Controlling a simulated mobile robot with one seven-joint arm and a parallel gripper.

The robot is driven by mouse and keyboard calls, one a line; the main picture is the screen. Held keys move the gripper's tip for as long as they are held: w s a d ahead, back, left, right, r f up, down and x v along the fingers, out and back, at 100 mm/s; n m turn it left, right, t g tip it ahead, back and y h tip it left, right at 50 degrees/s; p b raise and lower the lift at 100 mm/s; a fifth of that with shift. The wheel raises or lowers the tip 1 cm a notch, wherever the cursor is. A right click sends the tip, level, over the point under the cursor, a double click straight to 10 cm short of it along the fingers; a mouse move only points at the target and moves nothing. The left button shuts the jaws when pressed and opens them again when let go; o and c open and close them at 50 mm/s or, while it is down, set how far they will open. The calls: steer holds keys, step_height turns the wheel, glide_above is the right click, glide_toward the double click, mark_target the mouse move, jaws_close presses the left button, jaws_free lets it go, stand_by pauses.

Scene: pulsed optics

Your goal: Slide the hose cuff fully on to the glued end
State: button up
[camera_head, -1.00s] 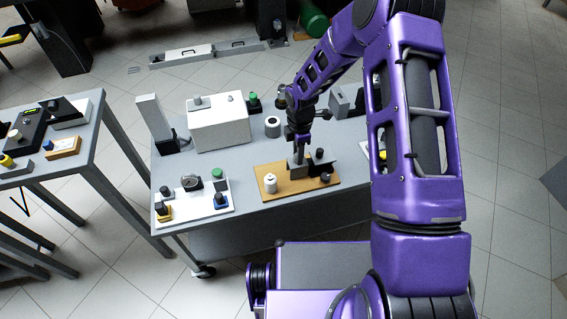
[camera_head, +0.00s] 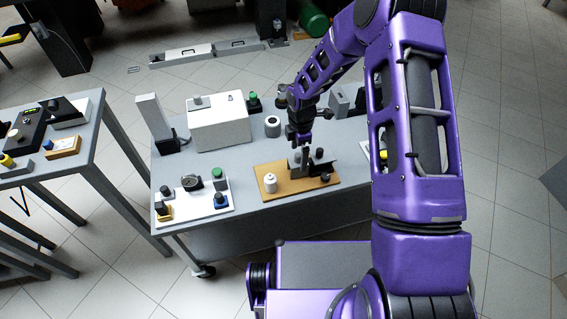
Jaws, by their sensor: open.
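A tan board (camera_head: 257,172) lies on the grey trolley table and carries a white cylindrical piece with a small top (camera_head: 270,184) at its left. Toward its middle and right stand small grey and dark parts, including a dark angled block (camera_head: 325,166) and a low dark knob (camera_head: 326,178). I cannot tell which of these parts is the hose cuff or the glued end. My gripper (camera_head: 304,150) points down over the middle of the board, open, close above or beside the grey parts. Its fingers partly hide those parts, and any contact is too small to tell.
Behind the board are a white box (camera_head: 219,124) and a white ring-like cylinder (camera_head: 272,127). A white tray (camera_head: 188,211) with several small parts is at front left. A tall grey upright (camera_head: 152,121) stands at back left. Bare tabletop (camera_head: 238,172) separates tray and board.

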steer(key=shift+r+p, duration=2.1)
steer(key=shift+r, duration=0.9)
